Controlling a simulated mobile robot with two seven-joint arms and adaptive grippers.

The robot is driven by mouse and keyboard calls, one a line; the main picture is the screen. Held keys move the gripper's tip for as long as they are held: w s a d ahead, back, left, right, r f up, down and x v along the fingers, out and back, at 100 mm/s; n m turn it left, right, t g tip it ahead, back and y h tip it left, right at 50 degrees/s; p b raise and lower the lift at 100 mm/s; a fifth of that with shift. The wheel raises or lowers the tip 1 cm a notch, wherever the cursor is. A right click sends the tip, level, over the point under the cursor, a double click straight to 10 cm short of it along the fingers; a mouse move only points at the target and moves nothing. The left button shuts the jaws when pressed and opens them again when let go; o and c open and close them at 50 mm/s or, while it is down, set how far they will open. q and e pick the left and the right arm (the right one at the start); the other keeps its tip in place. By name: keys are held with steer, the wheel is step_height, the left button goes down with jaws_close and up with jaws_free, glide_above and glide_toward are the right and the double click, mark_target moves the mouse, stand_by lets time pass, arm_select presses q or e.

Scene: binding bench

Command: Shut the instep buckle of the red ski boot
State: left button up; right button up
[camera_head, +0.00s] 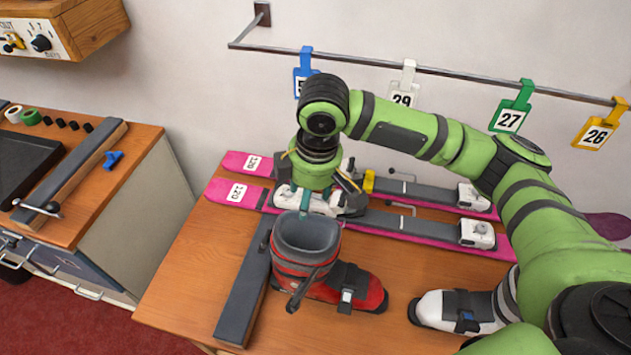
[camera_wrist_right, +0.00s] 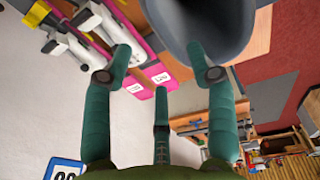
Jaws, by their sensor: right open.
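The red ski boot (camera_head: 371,294) stands on the wooden bench, its grey cuff opening (camera_head: 308,236) upward and its toe to the right. A dark lever (camera_head: 300,290) sticks out from the cuff's near side. A small pale buckle (camera_head: 347,296) sits on a black strap over the foot; I cannot tell whether it is latched. My right gripper (camera_head: 320,203) is open and empty, pointing down just behind the cuff, above the near ski. In the right wrist view its teal fingers (camera_wrist_right: 158,62) are spread, with the grey cuff (camera_wrist_right: 215,22) beyond them. My left gripper is not in view.
Two pink skis with bindings (camera_head: 477,233) lie behind the boot. A dark bar (camera_head: 246,285) lies left of it, and a white boot (camera_head: 430,309) stands to the right. A rail (camera_head: 440,72) with number tags crosses the wall. The bench's front left (camera_head: 190,290) is clear.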

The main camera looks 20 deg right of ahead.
mark_target(325, 225)
steer(key=shift+s+d+f+g+h, duration=0.2)
steer(key=shift+s+d+f+g, duration=0.15)
steer(key=shift+s+d+f, duration=0.25)
steer(key=shift+s+d+f+g+h, duration=0.2)
steer(key=shift+s+d+f+g, duration=0.15)
steer(key=shift+s+d, duration=0.3)
step_height(325, 225, down, 5)
steer(key=shift+f+p, duration=0.15)
steer(key=shift+p, duration=0.75)
steer(key=shift+w+d+f, duration=0.1)
steer(key=shift+f, duration=0.4)
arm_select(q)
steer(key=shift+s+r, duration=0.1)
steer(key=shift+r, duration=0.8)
